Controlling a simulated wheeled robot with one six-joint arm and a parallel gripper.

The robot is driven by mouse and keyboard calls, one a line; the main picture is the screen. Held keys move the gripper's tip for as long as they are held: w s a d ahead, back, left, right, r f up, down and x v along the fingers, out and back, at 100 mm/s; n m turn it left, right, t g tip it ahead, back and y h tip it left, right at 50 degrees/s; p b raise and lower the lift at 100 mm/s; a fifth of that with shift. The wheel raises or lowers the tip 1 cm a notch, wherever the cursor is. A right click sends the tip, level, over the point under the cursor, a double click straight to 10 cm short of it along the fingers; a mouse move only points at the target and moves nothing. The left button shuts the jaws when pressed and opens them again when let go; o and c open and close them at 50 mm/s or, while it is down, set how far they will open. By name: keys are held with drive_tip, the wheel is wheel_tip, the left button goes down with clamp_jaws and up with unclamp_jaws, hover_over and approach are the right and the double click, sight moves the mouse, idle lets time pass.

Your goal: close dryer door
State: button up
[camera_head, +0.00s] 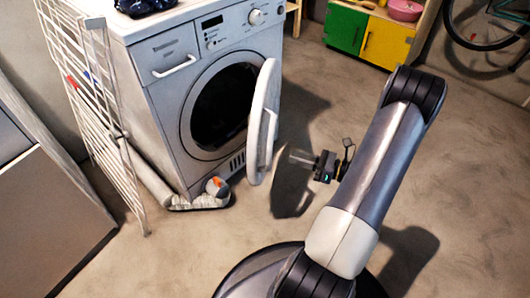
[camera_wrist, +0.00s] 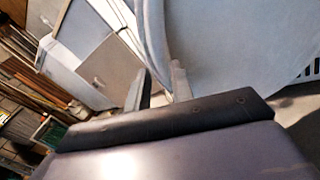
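The white dryer (camera_head: 165,85) stands at the left in the head view. Its round door (camera_head: 263,125) is swung wide open to the right, showing the dark drum opening (camera_head: 222,105). My gripper (camera_head: 296,157) is just right of the door's lower part, its fingers pointing left toward it; I cannot tell whether they touch. In the wrist view my two fingertips (camera_wrist: 162,84) stand apart with nothing clearly between them. A pale curved edge that looks like the door's rim (camera_wrist: 152,35) is just beyond them. A large pale panel fills the upper right there.
A white drying rack (camera_head: 95,105) leans left of the dryer. A crumpled grey item with an orange part (camera_head: 212,190) lies on the floor at the dryer's base. A green and yellow cabinet (camera_head: 370,38) and a bicycle wheel (camera_head: 480,20) are at the back. Floor between is clear.

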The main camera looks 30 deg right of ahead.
sight(270, 149)
drive_tip(key=b+x, duration=0.2)
drive_tip(key=x, duration=0.7)
drive_tip(key=shift+w+a, duration=0.15)
drive_tip(key=shift+a, duration=0.05)
drive_tip(key=shift+c, duration=0.2)
clamp_jaws()
